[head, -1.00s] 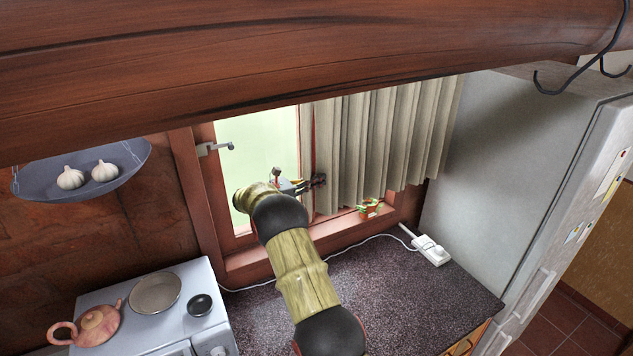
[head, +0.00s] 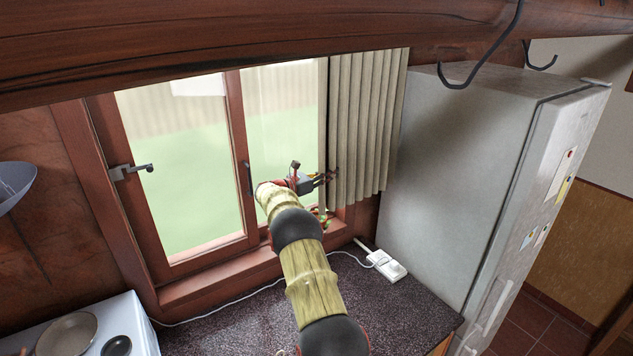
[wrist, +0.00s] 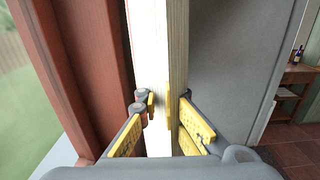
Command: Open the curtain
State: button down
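The beige pleated curtain (head: 368,125) hangs bunched at the right side of the window (head: 190,150). Most of the glass is uncovered, with green and pale light outside. My gripper (head: 331,177) is at the curtain's left edge, low on the cloth. In the wrist view, the curtain (wrist: 172,45) runs as a narrow vertical strip between the yellow-padded fingers of my gripper (wrist: 163,108), which are closed on it from both sides. The lower part of the cloth between the fingers is partly hidden.
A tall grey fridge (head: 455,170) stands right of the curtain. A white power strip (head: 385,265) and its cable lie on the dark counter (head: 240,325). A wooden beam (head: 200,45) crosses above.

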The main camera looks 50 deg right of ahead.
jog(key=x, duration=1)
jog(key=shift+d, duration=0.3)
jog(key=c, duration=2.3)
grip_release()
jog(key=shift+r, duration=0.1)
jog(key=o, duration=0.3)
jog(key=shift+s, duration=0.1)
jog(key=shift+o, duration=0.2)
jog(key=v, duration=1.2)
